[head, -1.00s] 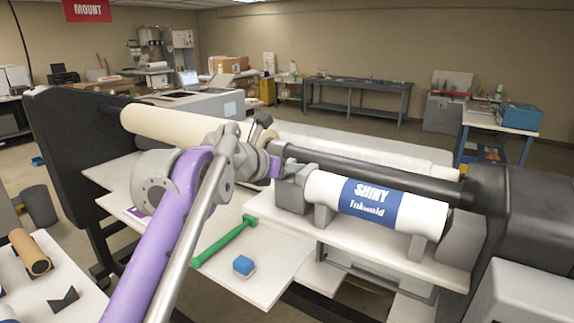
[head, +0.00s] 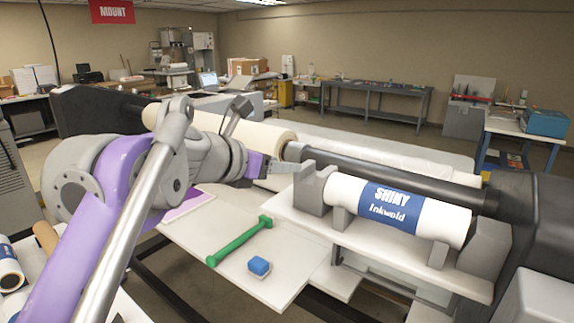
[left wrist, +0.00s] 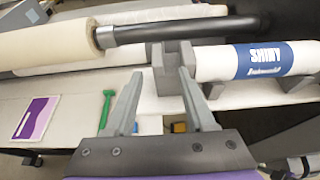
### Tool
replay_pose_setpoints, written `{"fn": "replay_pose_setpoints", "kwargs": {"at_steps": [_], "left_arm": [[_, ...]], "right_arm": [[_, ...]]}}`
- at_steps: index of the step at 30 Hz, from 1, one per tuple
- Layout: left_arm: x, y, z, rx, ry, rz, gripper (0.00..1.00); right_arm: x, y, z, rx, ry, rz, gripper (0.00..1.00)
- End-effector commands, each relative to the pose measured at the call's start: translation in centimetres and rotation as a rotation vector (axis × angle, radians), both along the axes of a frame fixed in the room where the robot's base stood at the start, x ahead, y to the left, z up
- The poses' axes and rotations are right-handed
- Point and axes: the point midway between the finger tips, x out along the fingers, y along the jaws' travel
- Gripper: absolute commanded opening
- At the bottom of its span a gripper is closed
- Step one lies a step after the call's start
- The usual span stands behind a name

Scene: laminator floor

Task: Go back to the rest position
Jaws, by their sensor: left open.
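My left gripper (head: 290,167) is open and empty. My right gripper is not in view.
The laminator's dark bar (head: 400,180) and cream roll (head: 262,136) lie behind the gripper. A green tool (head: 238,243) and a blue block (head: 259,266) lie on the white table (head: 195,240). A purple-and-white sheet (left wrist: 37,117) lies left in the wrist view.

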Motion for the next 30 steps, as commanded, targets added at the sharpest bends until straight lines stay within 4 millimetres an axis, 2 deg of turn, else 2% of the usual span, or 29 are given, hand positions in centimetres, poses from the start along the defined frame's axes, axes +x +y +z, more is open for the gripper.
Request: {"fn": "replay_pose_setpoints", "kwargs": {"at_steps": [10, 14, 17, 20, 21, 24, 30], "left_arm": [[-0.2, 0.1, -0.4, 0.027, -0.011, -0.013, 0.55], [-1.5, 0.8, -3.7, 0.223, -0.086, -0.107, 0.55], [-3.8, 2.1, -8.9, 0.512, -0.191, -0.262, 0.55], [-7.1, 4.0, -15.6, 0.848, -0.304, -0.474, 0.55], [-8.5, 4.8, -18.3, 0.975, -0.345, -0.566, 0.55], [-12.2, 7.1, -24.7, 1.258, -0.432, -0.799, 0.55], [-20.1, 11.8, -36.3, 1.694, -0.556, -1.301, 0.55]], "right_arm": [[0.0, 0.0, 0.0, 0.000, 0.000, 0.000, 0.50], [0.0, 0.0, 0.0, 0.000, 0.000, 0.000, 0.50], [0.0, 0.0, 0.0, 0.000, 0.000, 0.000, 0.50], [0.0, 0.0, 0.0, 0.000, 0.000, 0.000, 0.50], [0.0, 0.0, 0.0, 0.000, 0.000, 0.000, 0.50], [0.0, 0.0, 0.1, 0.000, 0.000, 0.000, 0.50], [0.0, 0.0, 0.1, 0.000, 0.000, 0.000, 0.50]]}}
